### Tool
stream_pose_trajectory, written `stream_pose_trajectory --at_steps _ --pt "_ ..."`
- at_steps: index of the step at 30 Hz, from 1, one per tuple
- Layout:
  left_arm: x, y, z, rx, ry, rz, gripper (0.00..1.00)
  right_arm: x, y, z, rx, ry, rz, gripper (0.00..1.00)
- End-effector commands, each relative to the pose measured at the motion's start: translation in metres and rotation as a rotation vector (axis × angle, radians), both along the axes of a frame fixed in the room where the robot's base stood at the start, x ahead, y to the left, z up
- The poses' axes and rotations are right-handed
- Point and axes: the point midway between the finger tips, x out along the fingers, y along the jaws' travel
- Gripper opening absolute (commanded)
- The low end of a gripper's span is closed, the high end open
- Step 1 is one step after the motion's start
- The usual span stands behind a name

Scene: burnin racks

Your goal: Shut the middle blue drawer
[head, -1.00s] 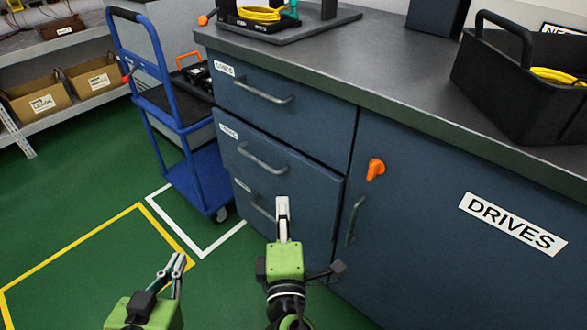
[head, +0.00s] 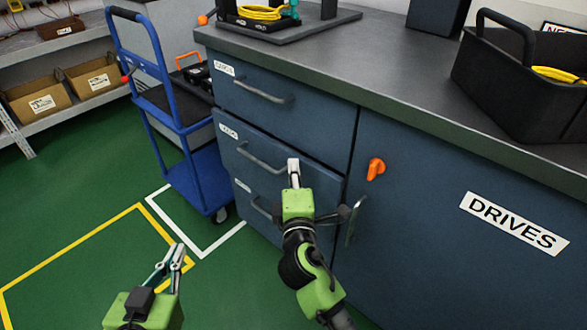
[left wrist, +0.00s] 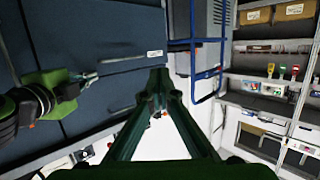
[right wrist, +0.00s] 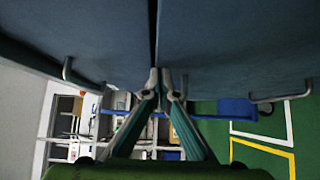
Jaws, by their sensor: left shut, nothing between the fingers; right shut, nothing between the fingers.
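The middle blue drawer (head: 233,150) is in the cabinet's left column, between the top drawer (head: 310,115) and the lower drawer (head: 243,200). It has a grey bar handle (head: 258,160) and appears to stand slightly proud of the cabinet front. My right gripper (head: 294,166) is shut and empty, with its tips at the drawer front, right of the handle; contact is unclear. The right wrist view shows its tips (right wrist: 163,80) close to the blue fronts. My left gripper (head: 175,253) is shut and empty, low over the floor, left of and apart from the drawers.
A blue cart (head: 195,175) stands left of the cabinet. The DRIVES door (head: 440,240) with an orange knob (head: 376,169) is to the right. A black tote (head: 520,90) sits on the worktop. Green floor is clear at the lower left.

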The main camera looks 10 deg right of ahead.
Motion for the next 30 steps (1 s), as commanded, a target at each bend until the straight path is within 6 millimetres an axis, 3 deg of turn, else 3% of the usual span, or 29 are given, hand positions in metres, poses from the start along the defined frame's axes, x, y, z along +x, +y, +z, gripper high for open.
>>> stream_pose_trajectory --at_steps 8,18,30 --pt "0.000 0.000 0.000 0.002 0.006 0.001 0.00 0.001 -0.002 0.001 -0.001 0.000 0.000 0.00" --pt "-0.024 0.012 -0.043 0.052 0.220 0.014 0.00 0.015 -0.022 0.001 0.000 0.000 -0.002 0.00" --pt "-0.025 0.012 -0.046 0.054 0.229 0.015 0.00 0.017 -0.026 0.002 -0.002 -0.004 -0.008 0.00"
